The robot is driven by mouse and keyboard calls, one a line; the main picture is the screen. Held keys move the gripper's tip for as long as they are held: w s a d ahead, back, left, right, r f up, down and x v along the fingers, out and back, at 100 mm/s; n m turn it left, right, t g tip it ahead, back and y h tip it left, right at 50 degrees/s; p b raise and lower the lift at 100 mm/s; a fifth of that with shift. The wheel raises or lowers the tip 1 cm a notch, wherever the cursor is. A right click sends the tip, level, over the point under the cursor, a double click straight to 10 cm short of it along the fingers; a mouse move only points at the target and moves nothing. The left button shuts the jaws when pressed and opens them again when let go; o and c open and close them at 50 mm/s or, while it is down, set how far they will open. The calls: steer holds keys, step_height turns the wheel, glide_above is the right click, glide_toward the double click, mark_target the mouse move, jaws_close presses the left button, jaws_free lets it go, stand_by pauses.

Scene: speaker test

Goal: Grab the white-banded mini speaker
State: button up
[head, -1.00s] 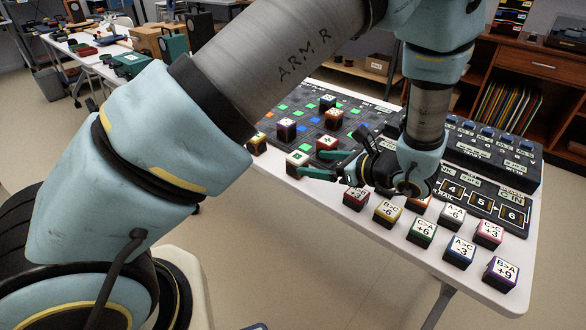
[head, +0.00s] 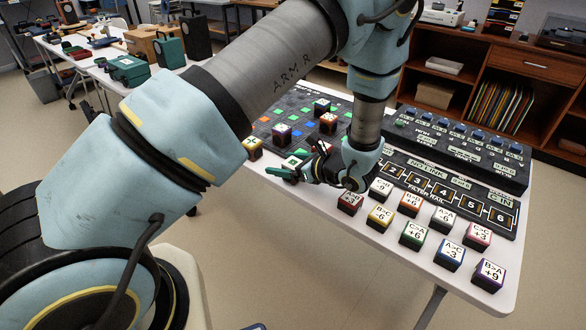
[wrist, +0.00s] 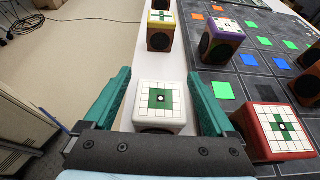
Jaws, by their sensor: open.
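The white-banded mini speaker (wrist: 160,103) has a white top with a green pattern and stands upright in the wrist view. In the head view its top (head: 291,162) shows between my fingers, the rest mostly hidden. My gripper (head: 292,162) is open, its two green fingers on either side of the speaker. In the wrist view my gripper (wrist: 160,95) has a finger left and right of it, with a small gap visible on each side. I cannot tell whether either finger touches it.
A red-banded speaker (wrist: 275,130) stands close right of my right finger. Purple (wrist: 222,40) and yellow (wrist: 160,28) speakers stand farther ahead. Labelled cubes, such as a yellow one (head: 381,216), line the table's near side.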

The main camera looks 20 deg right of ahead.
jaws_close()
stand_by(0.7)
